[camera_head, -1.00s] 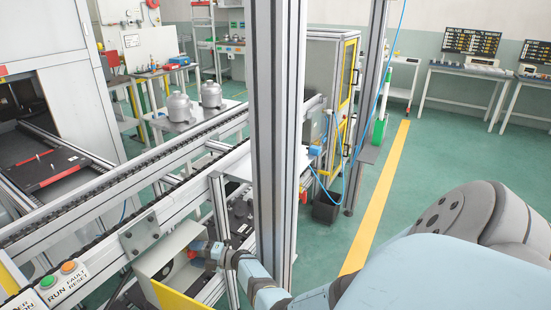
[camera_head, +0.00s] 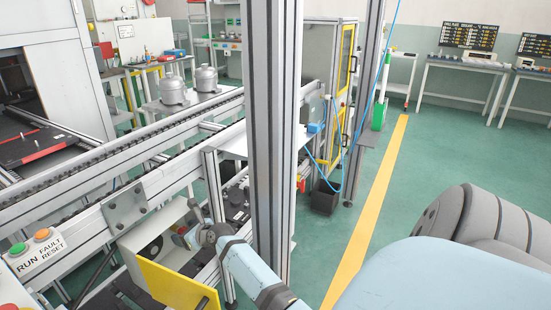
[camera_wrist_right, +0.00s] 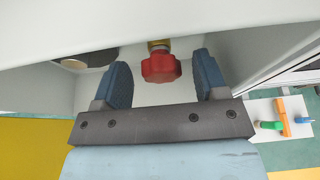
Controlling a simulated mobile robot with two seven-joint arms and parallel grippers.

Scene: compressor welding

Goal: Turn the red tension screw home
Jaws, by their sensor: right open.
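The red tension screw (camera_wrist_right: 161,68) shows in the right wrist view, a lobed red knob on a brass-coloured stem under the top of a white housing. My right gripper (camera_wrist_right: 162,60) is open, with one blue-grey finger on each side of the knob and a visible gap on both sides. In the head view my right gripper (camera_head: 186,236) is at the opening of the white box (camera_head: 133,240) under the conveyor. The screw cannot be made out there. My left gripper is in neither view.
A yellow door (camera_head: 178,287) hangs open at the box front. The conveyor rail (camera_head: 75,200) runs above the box. A round dark part (camera_head: 150,251) shows inside it. Green floor lies open to the right.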

